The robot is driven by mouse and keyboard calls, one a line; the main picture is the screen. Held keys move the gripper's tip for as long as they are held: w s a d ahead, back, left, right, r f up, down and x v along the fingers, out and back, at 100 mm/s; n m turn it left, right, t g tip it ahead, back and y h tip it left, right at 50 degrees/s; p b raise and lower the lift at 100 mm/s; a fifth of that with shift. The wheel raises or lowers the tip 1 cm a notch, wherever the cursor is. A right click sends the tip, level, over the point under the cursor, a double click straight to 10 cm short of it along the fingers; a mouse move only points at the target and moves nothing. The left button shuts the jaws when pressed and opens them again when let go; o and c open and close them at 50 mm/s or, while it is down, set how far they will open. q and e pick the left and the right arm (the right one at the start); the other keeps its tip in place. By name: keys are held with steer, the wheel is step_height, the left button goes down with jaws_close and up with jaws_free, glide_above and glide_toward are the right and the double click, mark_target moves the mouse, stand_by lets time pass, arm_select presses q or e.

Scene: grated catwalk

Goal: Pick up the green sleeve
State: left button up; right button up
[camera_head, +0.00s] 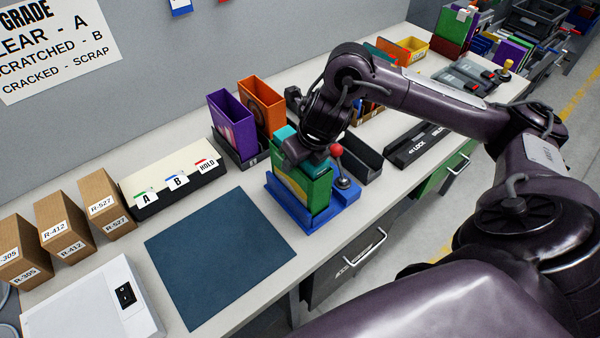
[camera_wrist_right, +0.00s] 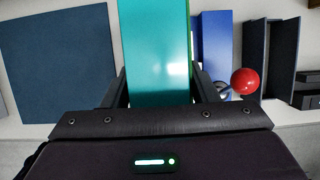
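The green sleeve (camera_head: 313,190) stands upright in a blue holder (camera_head: 288,213) on the bench, with teal (camera_head: 283,134) showing at its top. In the right wrist view, a teal surface with a green right edge (camera_wrist_right: 155,50) lies between my right gripper's fingers (camera_wrist_right: 160,88). My right gripper (camera_head: 306,152) is at the sleeve's top from above and hides part of it. The fingers are close along both sides, but whether they press on it is unclear. A red-knobbed lever (camera_head: 337,151) is at the holder's right; the red knob (camera_wrist_right: 244,81) also shows in the wrist view. My left gripper is not visible.
A dark blue mat (camera_head: 220,255) lies left of the holder. Purple (camera_head: 232,122) and orange (camera_head: 262,105) sleeves stand in a dark rack behind. A dark rail (camera_head: 415,145) lies right.

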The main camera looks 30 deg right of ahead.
steer(key=c, duration=0.4)
steer(key=shift+r, duration=0.1)
steer(key=shift+c, duration=0.2)
